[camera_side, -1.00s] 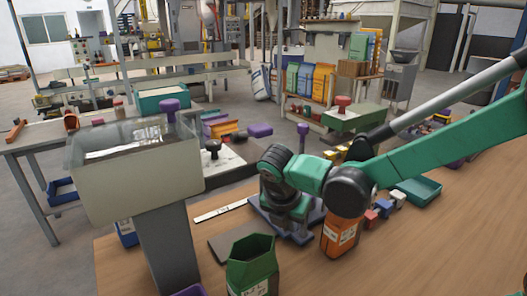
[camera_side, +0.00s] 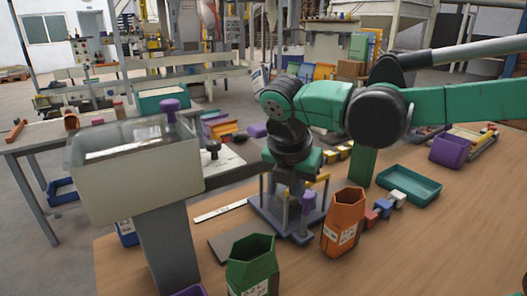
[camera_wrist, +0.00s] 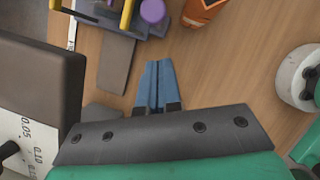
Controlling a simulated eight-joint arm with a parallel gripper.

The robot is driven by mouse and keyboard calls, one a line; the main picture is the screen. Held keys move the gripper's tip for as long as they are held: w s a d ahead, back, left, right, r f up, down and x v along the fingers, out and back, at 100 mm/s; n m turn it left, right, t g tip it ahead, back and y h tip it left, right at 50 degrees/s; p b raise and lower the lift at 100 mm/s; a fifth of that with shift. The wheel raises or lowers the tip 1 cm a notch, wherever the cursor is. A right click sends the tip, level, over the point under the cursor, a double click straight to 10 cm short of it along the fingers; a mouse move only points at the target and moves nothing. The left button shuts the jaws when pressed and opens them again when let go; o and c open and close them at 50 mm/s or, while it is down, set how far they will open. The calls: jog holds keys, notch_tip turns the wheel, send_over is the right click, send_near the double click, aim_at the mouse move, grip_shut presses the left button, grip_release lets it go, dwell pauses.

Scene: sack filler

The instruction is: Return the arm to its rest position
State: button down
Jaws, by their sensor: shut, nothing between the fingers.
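My arm's green and black wrist hangs over the wooden table in the side view, above a blue-grey stand (camera_side: 270,218) with yellow and purple parts. In the wrist view my gripper (camera_wrist: 158,64) shows two blue fingers pressed together with nothing between them. The fingers point at bare table beside the stand. In the side view the fingertips are hard to pick out against the stand. An orange open-topped container (camera_side: 343,228) stands to the right of the stand, and a green one (camera_side: 250,268) stands in front. Neither is held.
A beige hopper (camera_side: 135,180) on a grey column stands at the left. A teal tray (camera_side: 410,186), small coloured blocks (camera_side: 383,208) and a purple bin (camera_side: 450,149) are at the right. A flat grey plate (camera_side: 234,243) lies before the stand. The front right tabletop is clear.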

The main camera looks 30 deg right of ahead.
send_over(302, 232)
jog(key=s+a, duration=0.1)
jog(key=a, duration=0.1)
notch_tip(302, 232, down, 10)
jog(key=shift+r, duration=0.15)
jog(key=a, duration=0.4)
jog(key=shift+a+r, duration=0.15)
jog(key=a+r+y, duration=0.1)
jog(key=a+r, duration=0.1)
jog(key=r, duration=1.1)
jog(key=a+r+y, duration=0.1)
jog(key=a+r, duration=0.2)
jog(key=r, duration=1)
jog(key=shift+s, duration=0.25)
jog(key=shift+r, duration=0.1)
notch_tip(302, 232, down, 12)
jog(key=s+d+h, duration=0.1)
jog(key=h, duration=0.1)
jog(key=shift+s+d, duration=0.15)
jog(key=shift+d, duration=0.05)
